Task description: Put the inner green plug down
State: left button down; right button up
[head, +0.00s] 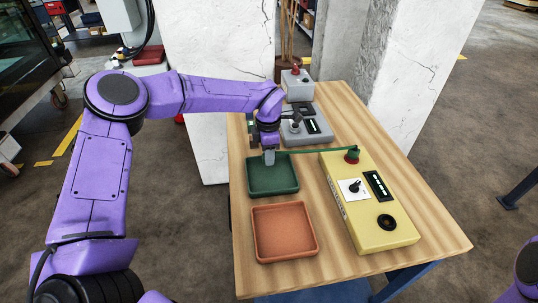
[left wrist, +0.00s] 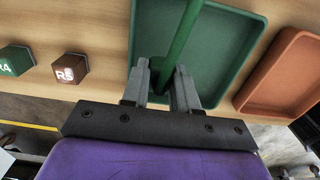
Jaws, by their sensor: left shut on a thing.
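My left gripper (head: 269,158) is over the green tray (head: 273,188), near its far edge. In the left wrist view its fingers (left wrist: 160,75) are closed around the inner green plug (left wrist: 181,88), which is mostly hidden between them. The green tray (left wrist: 222,50) lies beneath; I cannot tell whether the plug touches it. A green cable (head: 315,150) runs from the gripper to the other green plug (head: 353,153), which stands upright at the red socket on the far end of the yellow box (head: 375,228). My right gripper is out of view.
An orange tray (head: 284,232) sits nearer on the wooden table (head: 340,270), left of the yellow box. Grey boxes (head: 308,130) stand at the back. Two small cubes, one green (left wrist: 15,60) and one brown (left wrist: 70,66), show in the left wrist view. A white pillar (head: 205,75) rises behind.

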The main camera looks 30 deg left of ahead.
pick_arm(q)
jog(key=shift+f, duration=0.7)
jog(key=shift+w+f, duration=0.1)
jog(key=shift+f, duration=0.15)
jog(key=shift+d, duration=0.1)
jog(key=c, duration=1.1)
grip_release()
jog(key=shift+f, duration=0.15)
jog(key=shift+c, duration=0.2)
notch_tip(320, 180, up, 12)
jog(key=b, duration=0.1)
jog(key=shift+r, duration=0.25)
